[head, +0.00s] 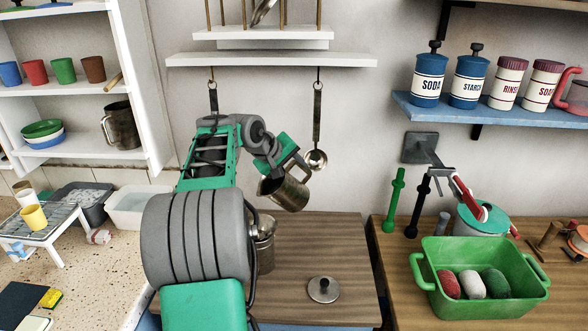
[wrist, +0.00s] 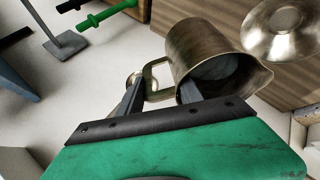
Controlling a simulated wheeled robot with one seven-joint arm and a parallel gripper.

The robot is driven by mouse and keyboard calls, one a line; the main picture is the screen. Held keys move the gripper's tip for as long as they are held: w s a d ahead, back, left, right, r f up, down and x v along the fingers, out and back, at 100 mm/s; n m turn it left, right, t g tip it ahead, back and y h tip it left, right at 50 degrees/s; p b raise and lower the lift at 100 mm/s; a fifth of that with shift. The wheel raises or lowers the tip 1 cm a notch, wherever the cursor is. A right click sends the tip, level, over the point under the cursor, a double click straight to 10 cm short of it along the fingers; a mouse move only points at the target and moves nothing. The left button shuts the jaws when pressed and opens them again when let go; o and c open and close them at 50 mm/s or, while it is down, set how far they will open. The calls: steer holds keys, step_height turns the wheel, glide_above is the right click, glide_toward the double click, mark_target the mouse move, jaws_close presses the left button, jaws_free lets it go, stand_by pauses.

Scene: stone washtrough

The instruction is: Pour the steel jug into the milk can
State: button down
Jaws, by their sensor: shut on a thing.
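The milk can (head: 266,250) stands on the worktop below and left of the jug, partly hidden by my arm. In the wrist view the can (wrist: 285,25) is beside the jug's mouth, apart from it. No stream is visible.
A round metal lid (head: 323,289) lies on the worktop (head: 315,240) right of the can. A ladle (head: 316,130) hangs on the wall behind the jug. A green tub (head: 480,290) stands farther right. The worktop around the lid is clear.

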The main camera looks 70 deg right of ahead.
steer(key=shift+r, duration=0.1)
steer(key=shift+w+a+r+g+h, duration=0.15)
steer(key=shift+w+a+g+h, duration=0.15)
steer(key=shift+g, duration=0.1)
steer(key=shift+w+b, duration=0.15)
steer(key=shift+b, duration=0.15)
stand_by(0.4)
steer(key=shift+w+a+g+h, duration=0.2)
steer(key=shift+a+g+h, duration=0.1)
steer(key=shift+g+h, duration=0.1)
stand_by(0.8)
steer(key=shift+w+a+b, duration=0.2)
steer(key=shift+w+b, duration=0.05)
steer(key=shift+b, duration=0.15)
steer(key=shift+w+a+n+g+h, duration=0.1)
steer(key=shift+a+n+g+h, duration=0.05)
steer(key=shift+n+g+h, duration=0.2)
